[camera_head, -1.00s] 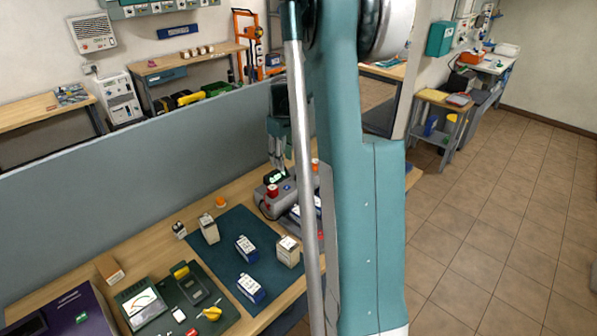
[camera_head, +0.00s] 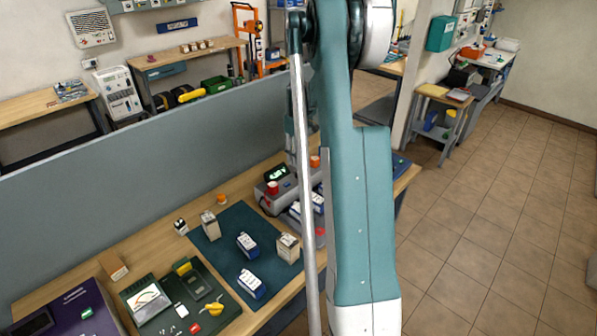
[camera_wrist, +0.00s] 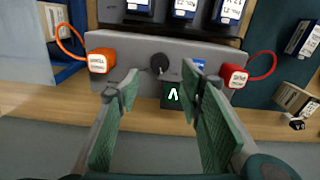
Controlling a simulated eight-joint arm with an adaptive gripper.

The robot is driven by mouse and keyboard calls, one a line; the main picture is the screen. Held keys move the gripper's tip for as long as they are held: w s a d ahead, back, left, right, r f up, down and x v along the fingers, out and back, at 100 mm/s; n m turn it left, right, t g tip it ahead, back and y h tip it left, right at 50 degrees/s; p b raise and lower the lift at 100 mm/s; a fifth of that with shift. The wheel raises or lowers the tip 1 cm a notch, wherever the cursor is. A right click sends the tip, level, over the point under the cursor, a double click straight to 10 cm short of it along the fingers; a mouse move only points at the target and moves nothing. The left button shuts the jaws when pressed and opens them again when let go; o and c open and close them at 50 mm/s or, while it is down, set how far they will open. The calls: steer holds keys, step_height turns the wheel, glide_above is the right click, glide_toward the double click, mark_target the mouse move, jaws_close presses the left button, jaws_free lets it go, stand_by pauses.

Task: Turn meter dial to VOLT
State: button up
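The meter (camera_head: 266,203) is a grey box on the workbench, partly hidden by my arm in the head view. In the wrist view its grey body (camera_wrist: 130,48) has a dark round dial (camera_wrist: 159,63) in the middle. Its pointing direction is unclear. A black display (camera_wrist: 172,95) shows a green mark like an inverted V. A small blue label (camera_wrist: 198,68) lies right of the dial. An orange clamp (camera_wrist: 100,61) is at the left and a red clamp (camera_wrist: 232,75) at the right. My gripper (camera_wrist: 157,80) is open and empty, its fingers either side of the dial, apparently not touching it.
Labelled batteries (camera_wrist: 183,8) stand in a row beside the meter. An analog gauge unit (camera_head: 146,302) is at the front left. A grey partition (camera_head: 130,190) runs behind the bench. Cables loop from both clamps.

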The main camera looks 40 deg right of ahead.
mark_target(299, 173)
steer(key=shift+f, duration=0.1)
steer(key=shift+f, duration=3.8)
steer(key=c, duration=0.9)
